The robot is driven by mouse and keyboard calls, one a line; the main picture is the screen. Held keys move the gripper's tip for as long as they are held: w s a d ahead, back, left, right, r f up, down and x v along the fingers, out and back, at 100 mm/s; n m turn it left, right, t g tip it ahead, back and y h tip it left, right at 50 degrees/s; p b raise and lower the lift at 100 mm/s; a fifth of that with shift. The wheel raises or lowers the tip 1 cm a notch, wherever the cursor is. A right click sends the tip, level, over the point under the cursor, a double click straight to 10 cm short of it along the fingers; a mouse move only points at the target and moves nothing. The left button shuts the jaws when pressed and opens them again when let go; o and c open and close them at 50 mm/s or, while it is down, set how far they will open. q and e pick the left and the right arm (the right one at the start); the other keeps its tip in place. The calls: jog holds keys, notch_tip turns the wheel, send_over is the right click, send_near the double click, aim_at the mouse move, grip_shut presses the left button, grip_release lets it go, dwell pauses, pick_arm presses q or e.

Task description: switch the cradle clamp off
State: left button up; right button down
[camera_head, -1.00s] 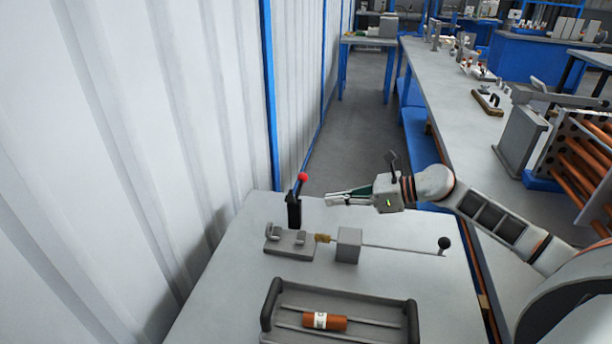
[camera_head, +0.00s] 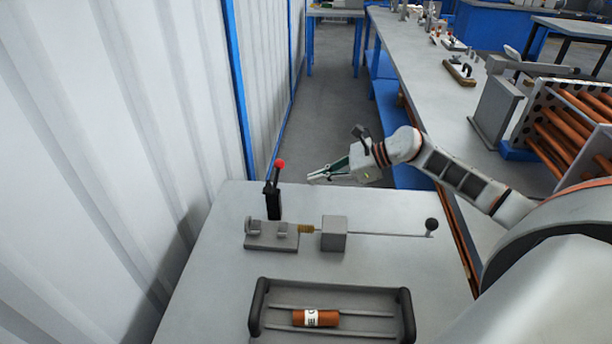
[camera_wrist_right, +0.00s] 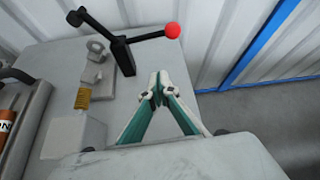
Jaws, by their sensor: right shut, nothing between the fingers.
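The cradle clamp shows as a black post with a lever (camera_head: 273,195) ending in a red ball knob (camera_head: 280,163). It stands behind a grey cradle (camera_head: 271,236) with two uprights on the table. In the right wrist view the lever (camera_wrist_right: 140,38) reaches out sideways to the red knob (camera_wrist_right: 172,31). My right gripper (camera_head: 312,178) is shut and empty, in the air right of the lever and apart from it. Its fingertips (camera_wrist_right: 157,90) also show in the wrist view, below the knob. My left gripper is not in view.
A brass brush-like tip, a grey block (camera_head: 334,233) and a rod with a black ball (camera_head: 431,225) lie right of the cradle. A dark tray (camera_head: 370,300) with an orange cylinder (camera_head: 316,318) is in front. A corrugated wall (camera_head: 130,150) stands at left.

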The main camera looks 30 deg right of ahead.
jog(key=x, duration=0.8)
jog(key=shift+w+a, duration=0.1)
jog(key=shift+a, duration=0.05)
jog(key=r, duration=0.1)
jog(key=a+r+p, duration=0.1)
jog(key=r, duration=0.1)
jog(key=shift+w+p, duration=0.2)
jog(key=shift+p, duration=0.1)
jog(key=shift+r, duration=0.25)
jog(key=shift+a, duration=0.1)
jog(key=shift+r, duration=0.25)
